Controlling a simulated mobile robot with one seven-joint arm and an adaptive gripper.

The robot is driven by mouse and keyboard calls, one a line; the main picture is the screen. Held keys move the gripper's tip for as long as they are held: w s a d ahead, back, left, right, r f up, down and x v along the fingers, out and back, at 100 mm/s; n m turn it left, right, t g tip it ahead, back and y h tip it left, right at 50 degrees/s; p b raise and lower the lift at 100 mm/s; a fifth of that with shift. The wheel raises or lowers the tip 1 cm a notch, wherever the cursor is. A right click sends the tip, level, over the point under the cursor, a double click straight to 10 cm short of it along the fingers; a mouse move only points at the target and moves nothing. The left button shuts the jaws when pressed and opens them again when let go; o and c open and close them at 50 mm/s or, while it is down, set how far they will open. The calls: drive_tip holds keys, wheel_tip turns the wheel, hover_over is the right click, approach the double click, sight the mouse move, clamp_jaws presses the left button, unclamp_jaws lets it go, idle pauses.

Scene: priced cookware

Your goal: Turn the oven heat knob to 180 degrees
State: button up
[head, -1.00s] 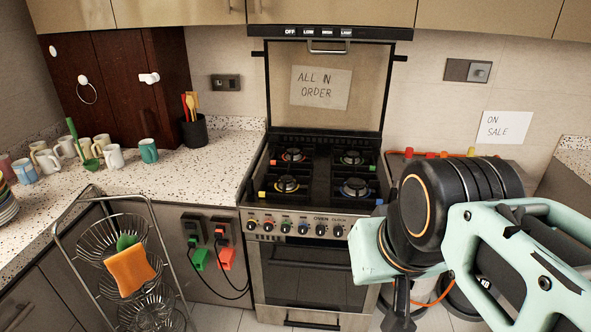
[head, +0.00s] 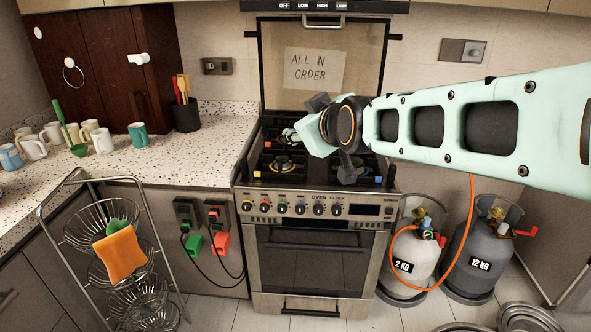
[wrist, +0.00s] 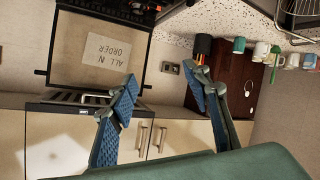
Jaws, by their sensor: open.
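The oven (head: 313,260) stands below the hob, with a row of several knobs on its steel front panel (head: 372,196). The word OVEN is printed above the knobs toward the right, by a knob (head: 318,209). The dial markings are too small to read, so I cannot tell which knob sets oven heat or where it points. My gripper (wrist: 162,82) is open and empty in the wrist view, its blue-padded fingers wide apart. In the head view my wrist is above the hob, apart from the knobs, and the fingers are not clear. No knob is visible in the wrist view.
The raised hob lid (head: 370,60) bears an "ALL IN ORDER" sign (head: 314,70). A light gas cylinder (head: 412,262) and a grey one (head: 480,262) stand right of the oven. A wire basket rack (head: 100,235) stands left. The floor before the oven is clear.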

drive_tip(key=w+a+r+n+t+b, duration=0.2)
drive_tip(key=w+a+n+t+b, duration=0.15)
drive_tip(key=w+a, duration=0.3)
drive_tip(key=n+h+b, duration=0.5)
drive_tip(key=n+b, duration=0.3)
drive_tip(key=n, duration=0.4)
approach(318, 213)
drive_tip(key=shift+t, duration=0.45)
drive_tip(key=w, duration=0.2)
drive_tip(key=w+d, duration=0.1)
drive_tip(key=w, duration=0.2)
drive_tip(key=w+f, duration=0.1)
drive_tip(key=w, duration=0.2)
drive_tip(key=shift+w+d, duration=0.15)
drive_tip(key=shift+w, duration=0.05)
drive_tip(key=c, duration=1.1)
